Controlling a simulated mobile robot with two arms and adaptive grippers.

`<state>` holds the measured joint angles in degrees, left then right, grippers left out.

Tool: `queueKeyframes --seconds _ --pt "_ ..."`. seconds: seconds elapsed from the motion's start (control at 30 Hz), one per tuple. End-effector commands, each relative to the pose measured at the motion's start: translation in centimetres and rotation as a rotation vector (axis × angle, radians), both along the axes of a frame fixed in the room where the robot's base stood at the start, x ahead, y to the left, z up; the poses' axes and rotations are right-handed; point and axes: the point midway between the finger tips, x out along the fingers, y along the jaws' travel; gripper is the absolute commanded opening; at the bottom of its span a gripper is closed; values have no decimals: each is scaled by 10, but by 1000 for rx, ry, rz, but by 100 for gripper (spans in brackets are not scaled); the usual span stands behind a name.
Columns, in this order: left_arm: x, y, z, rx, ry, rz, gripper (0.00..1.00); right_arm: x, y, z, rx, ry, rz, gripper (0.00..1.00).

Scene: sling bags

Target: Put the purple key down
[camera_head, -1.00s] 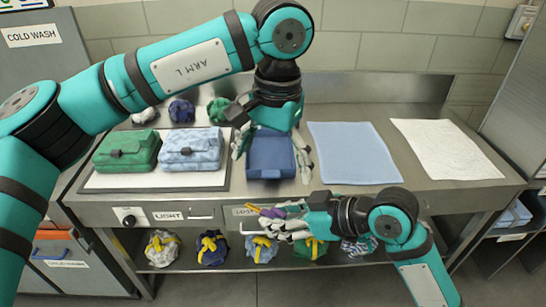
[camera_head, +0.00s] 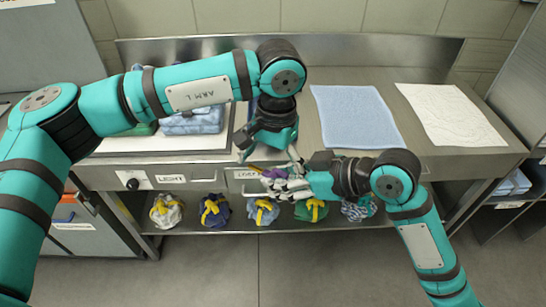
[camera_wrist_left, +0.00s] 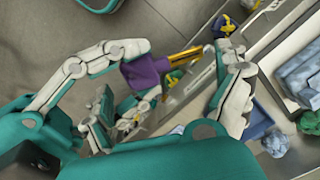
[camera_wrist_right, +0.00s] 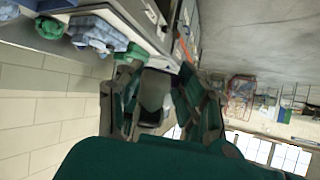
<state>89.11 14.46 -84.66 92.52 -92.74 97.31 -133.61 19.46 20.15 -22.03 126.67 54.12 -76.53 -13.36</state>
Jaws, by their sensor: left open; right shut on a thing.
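The purple key (camera_head: 257,170) is at the front edge of the counter. In the left wrist view its purple head (camera_wrist_left: 147,73) and yellow shaft (camera_wrist_left: 186,58) show clearly. My right gripper (camera_head: 280,182) is shut on it and holds it in the air in front of the drawers. My left gripper (camera_head: 268,155) is open, and its fingers reach down beside the key from above. In the left wrist view the key lies between the spread left fingers (camera_wrist_left: 190,58); I cannot tell whether they touch it. In the right wrist view the key cannot be made out between the right fingers (camera_wrist_right: 155,85).
A blue cloth (camera_head: 355,115) and a white cloth (camera_head: 450,113) lie flat on the counter (camera_head: 395,75). Light-blue folded bags (camera_head: 193,120) sit on a tray at left, partly behind my left arm. Several strapped bundles (camera_head: 263,211) stand on the low shelf.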

Motion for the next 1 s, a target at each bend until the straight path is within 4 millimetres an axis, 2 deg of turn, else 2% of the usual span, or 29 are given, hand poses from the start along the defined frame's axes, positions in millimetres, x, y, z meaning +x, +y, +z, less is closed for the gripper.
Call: queueKeyframes --seconds 0.13,0.17,0.57,0.6,0.8,1.0 --pt "0 0 0 0 0 0 100 0 0 0 0 0 0 0" --pt "0 0 0 0 0 0 97 0 0 0 0 0 0 0" --pt "-1 -2 0 -3 2 -3 46 0 1 1 3 -1 0 0" --pt "-2 -2 0 -4 3 -4 46 0 1 1 3 -1 0 40" --pt "-1 -1 0 -3 2 -2 46 0 0 0 2 -1 0 64" --pt "0 0 0 0 1 -1 46 0 0 0 1 0 0 64"
